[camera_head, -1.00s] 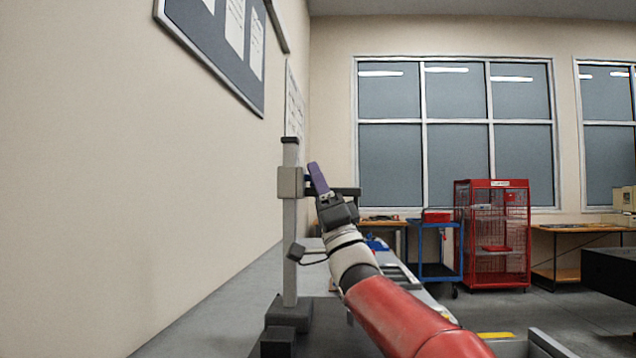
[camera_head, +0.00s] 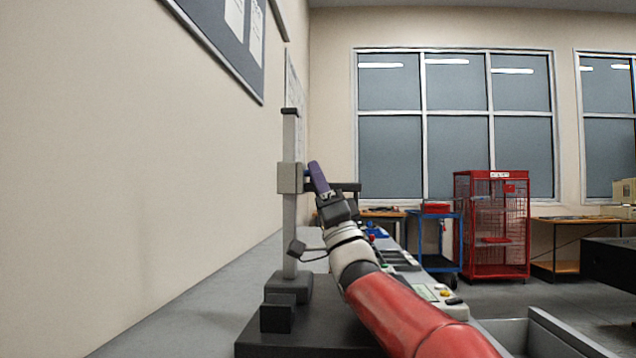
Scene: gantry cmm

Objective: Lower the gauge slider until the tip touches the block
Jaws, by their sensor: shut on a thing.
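The gauge stand has an upright pale column (camera_head: 290,228) on a dark base (camera_head: 318,330). The gauge slider (camera_head: 290,178) is a light grey block around the column, below its top. A dark bar (camera_head: 347,187) reaches right at the slider's height, partly behind my gripper. My gripper (camera_head: 317,172), with a purple finger showing, is shut at the slider's right side. What lies between the fingers is hidden, but it appears to be part of the slider. I cannot make out the tip or the block; my arm covers that area.
The stand is on a grey bench (camera_head: 180,325) along the left wall. A control panel (camera_head: 440,298) with buttons lies right of my arm. A red cage (camera_head: 491,225) and blue cart (camera_head: 440,245) stand farther back. The bench's left part is clear.

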